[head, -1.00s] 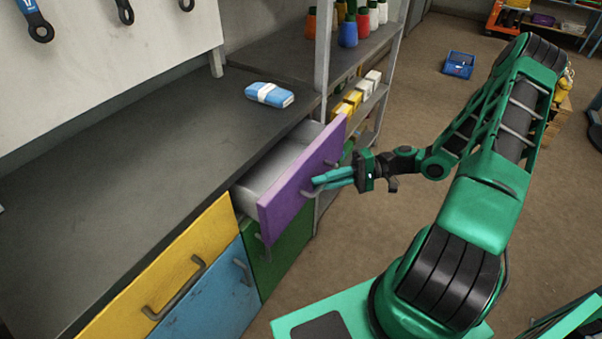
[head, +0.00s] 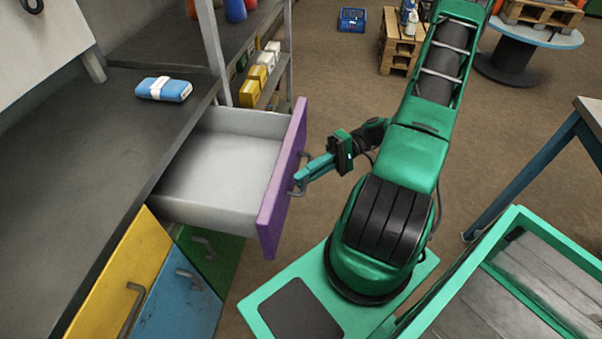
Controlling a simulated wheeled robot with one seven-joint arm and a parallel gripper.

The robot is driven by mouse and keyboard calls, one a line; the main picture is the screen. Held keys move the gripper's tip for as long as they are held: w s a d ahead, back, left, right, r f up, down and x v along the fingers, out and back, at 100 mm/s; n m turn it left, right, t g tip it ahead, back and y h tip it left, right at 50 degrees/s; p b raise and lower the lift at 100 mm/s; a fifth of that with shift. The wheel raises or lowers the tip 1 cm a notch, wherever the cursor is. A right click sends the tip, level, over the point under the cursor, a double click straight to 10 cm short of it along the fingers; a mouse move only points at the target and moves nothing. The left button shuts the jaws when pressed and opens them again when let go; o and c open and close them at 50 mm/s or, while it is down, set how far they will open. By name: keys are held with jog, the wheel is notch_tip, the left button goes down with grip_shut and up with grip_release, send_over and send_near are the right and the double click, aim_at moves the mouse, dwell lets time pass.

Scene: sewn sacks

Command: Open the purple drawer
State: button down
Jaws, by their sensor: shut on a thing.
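The purple drawer (head: 281,188) is pulled well out from under the dark bench, and its pale grey inside shows empty. Its grey bar handle (head: 297,180) is on the outer face of the purple front. My gripper (head: 301,180) is at that handle, with its teal fingers shut on it. The fingers partly hide the handle.
A blue and white packet (head: 164,89) lies on the bench top (head: 85,150). Yellow (head: 119,280), blue (head: 180,300) and green (head: 208,256) fronts sit below and beside the drawer. A shelf with small boxes (head: 258,75) stands behind. Open floor lies beyond my arm.

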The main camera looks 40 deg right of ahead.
jog(key=shift+f, duration=0.1)
jog(key=c, duration=1.8)
grip_release()
jog(key=shift+d, duration=0.1)
jog(key=d, duration=0.3)
jog(key=d+r, duration=0.1)
jog(key=d, duration=0.6)
jog(key=shift+s+d+r, duration=0.25)
jog(key=shift+d, duration=0.05)
